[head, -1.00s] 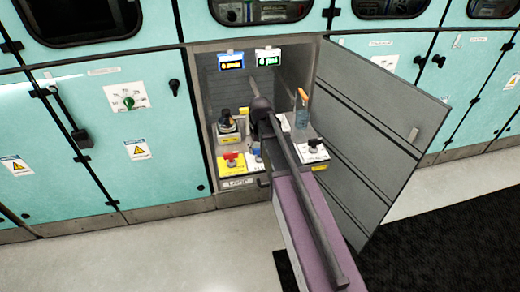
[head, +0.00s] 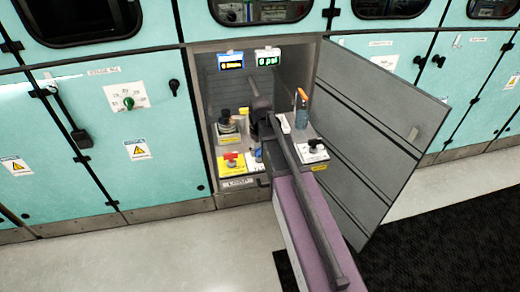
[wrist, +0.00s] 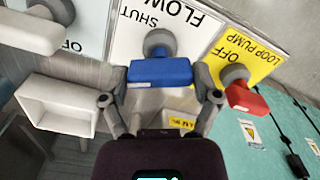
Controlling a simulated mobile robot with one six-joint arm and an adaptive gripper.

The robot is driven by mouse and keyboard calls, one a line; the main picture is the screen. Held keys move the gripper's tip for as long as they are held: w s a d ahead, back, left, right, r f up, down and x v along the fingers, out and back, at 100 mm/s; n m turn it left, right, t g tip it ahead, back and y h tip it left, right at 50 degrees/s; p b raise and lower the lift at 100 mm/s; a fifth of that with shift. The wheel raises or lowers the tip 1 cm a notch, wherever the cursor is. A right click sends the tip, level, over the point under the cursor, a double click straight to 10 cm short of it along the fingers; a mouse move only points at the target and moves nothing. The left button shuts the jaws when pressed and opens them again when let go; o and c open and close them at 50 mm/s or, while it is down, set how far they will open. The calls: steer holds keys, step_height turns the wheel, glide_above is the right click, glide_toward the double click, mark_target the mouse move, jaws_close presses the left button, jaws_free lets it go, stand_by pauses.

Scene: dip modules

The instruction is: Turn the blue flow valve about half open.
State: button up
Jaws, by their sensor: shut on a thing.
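The blue flow valve handle (wrist: 160,72) shows in the wrist view, on a grey round stem over a white plate (wrist: 187,22) marked FLOW and SHUT, upside down. My gripper (wrist: 161,82) has one finger at each end of the handle and is closed on it. In the head view my gripper (head: 261,118) reaches into the open cabinet. There only a small blue part of the handle (head: 259,155) shows beside the arm; the rest is hidden.
A red loop pump handle (wrist: 247,98) on a yellow plate stands close to the right finger. A white box-like handle (wrist: 62,104) is at left. In the head view, a black-handled valve (head: 313,145), an orange-topped bottle (head: 302,108) and the open grey door (head: 375,140) stand right.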

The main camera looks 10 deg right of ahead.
steer(key=shift+d+n, duration=0.1)
steer(key=shift+n, duration=1.1)
steer(key=o, duration=1)
steer(key=shift+c, duration=0.2)
